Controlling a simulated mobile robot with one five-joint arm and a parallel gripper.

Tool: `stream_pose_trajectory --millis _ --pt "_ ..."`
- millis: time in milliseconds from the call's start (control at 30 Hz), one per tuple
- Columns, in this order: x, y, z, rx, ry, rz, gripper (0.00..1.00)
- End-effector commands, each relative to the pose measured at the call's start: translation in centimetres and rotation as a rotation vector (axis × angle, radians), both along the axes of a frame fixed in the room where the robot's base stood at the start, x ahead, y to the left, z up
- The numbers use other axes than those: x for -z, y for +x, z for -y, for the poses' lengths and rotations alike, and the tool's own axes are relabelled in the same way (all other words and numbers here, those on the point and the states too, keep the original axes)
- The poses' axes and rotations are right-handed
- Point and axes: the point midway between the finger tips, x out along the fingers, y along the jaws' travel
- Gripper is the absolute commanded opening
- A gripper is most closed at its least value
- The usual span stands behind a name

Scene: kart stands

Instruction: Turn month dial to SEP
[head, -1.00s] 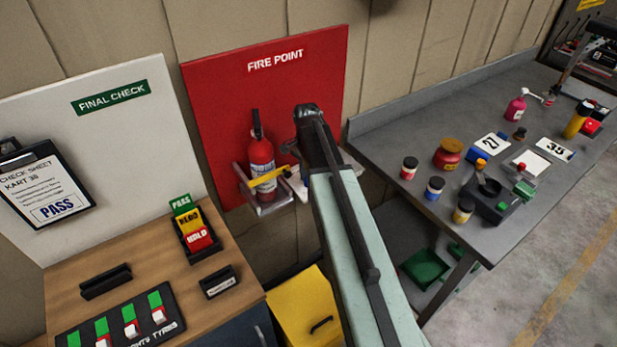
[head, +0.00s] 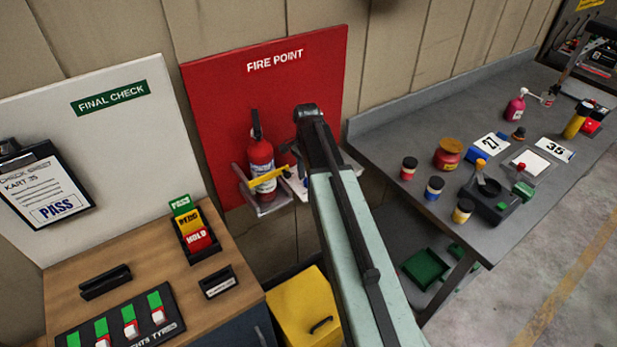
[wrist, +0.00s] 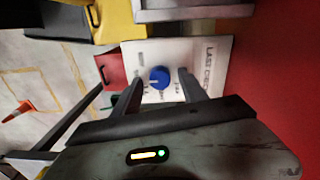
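The month dial is a round blue knob (wrist: 159,77) on a white plate (wrist: 208,76) in the wrist view. The plate bears sideways lettering that starts "LAST". Small labels around the dial are too small to read, and I cannot tell which month it points to. My gripper (wrist: 160,80) is open, with one dark finger on each side of the dial. I cannot tell whether either finger touches it. In the head view, my arm hides most of the plate and the dial beside the fire extinguisher (head: 261,163).
The extinguisher stands in a grey bracket (head: 266,208) on the red fire point board (head: 224,95), close to my gripper's left. A yellow bin (head: 300,300) is below. The grey workbench (head: 390,125) on the right holds jars and number cards.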

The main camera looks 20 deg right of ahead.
Motion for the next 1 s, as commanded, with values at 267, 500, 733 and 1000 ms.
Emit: stream_pose_trajectory --millis 267,500,733,1000 --pt "-3.0 0.0 0.0 0.000 0.000 0.000 0.50" --pt "-7.4 0.2 0.0 0.000 0.000 0.000 0.50" --pt "-7.9 0.2 0.0 0.001 -0.001 0.000 0.50" --pt "-7.8 0.2 0.0 0.001 -0.001 0.000 0.50"
